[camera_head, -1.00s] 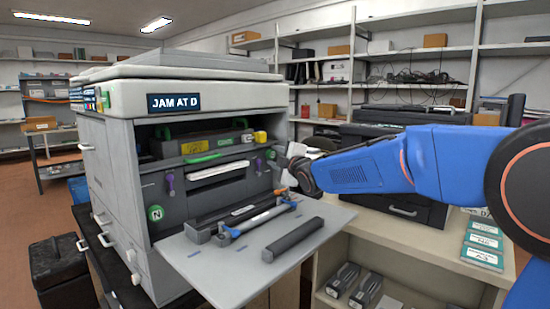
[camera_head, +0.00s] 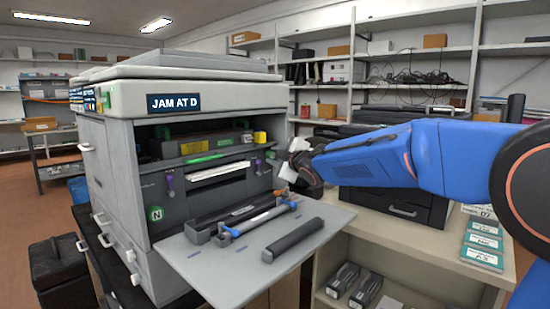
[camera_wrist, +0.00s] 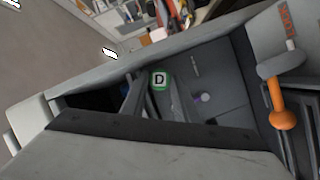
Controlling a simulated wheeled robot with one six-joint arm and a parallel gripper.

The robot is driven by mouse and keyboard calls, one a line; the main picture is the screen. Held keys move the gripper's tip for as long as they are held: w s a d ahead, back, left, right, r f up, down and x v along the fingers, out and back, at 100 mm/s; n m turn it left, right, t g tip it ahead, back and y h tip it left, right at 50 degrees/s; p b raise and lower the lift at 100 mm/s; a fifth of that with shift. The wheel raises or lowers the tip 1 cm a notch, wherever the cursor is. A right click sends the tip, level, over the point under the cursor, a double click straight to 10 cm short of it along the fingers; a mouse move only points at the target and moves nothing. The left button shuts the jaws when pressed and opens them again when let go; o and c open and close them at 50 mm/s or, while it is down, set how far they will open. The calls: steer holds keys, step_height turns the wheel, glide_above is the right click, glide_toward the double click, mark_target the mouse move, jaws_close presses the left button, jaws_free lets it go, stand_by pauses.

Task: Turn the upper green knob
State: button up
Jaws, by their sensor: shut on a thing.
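The upper green knob is marked D and shows in the wrist view (camera_wrist: 160,80), on the dark panel inside the open printer. In the head view it lies at the panel's right side (camera_head: 271,155), small and partly covered. My gripper (camera_head: 284,161) is at this knob and shut on it; the fingers are hard to make out. In the wrist view the D stands upright while the printer around it looks strongly rolled. The lower green knob, marked N (camera_head: 155,213), is at the panel's lower left, apart from my gripper.
The printer (camera_head: 200,98) shows "JAM AT D". Purple levers flank the panel. A bench with teal packs (camera_head: 482,242) stands at right.

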steer(key=shift+m+g, duration=0.4)
steer(key=shift+m, duration=0.3)
stand_by(0.3)
steer(key=o, duration=0.8)
steer(key=shift+s, duration=0.1)
steer(key=v, duration=1.7)
steer(key=shift+d, duration=0.1)
